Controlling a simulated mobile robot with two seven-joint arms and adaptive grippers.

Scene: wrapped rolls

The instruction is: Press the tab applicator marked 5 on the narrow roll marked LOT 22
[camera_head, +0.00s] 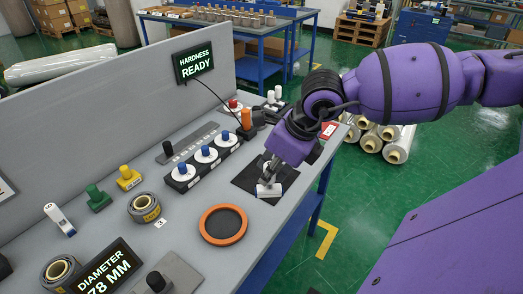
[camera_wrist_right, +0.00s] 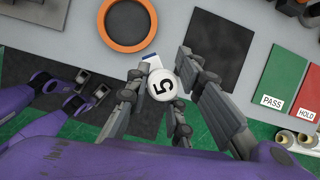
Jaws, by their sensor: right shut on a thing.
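My right gripper (camera_wrist_right: 165,82) is shut on the white tab applicator marked 5 (camera_wrist_right: 160,87), which has a blue end. In the head view the applicator (camera_head: 268,190) is over the black mat (camera_head: 250,177), right of the orange ring; I cannot tell its height above the mat. One narrow grey roll with a yellow label (camera_head: 145,208) lies beside a small white tag. Another similar roll (camera_head: 60,271) lies at the lower left. Their lot markings are not readable. Purple and dark parts at the left of the wrist view may be my left gripper; its state is unclear.
An orange ring with a dark centre (camera_head: 223,224) lies between the roll and the mat. A diameter display (camera_head: 105,270) and a block with a black knob (camera_head: 168,278) stand in front. A grey panel (camera_head: 110,95) closes the back.

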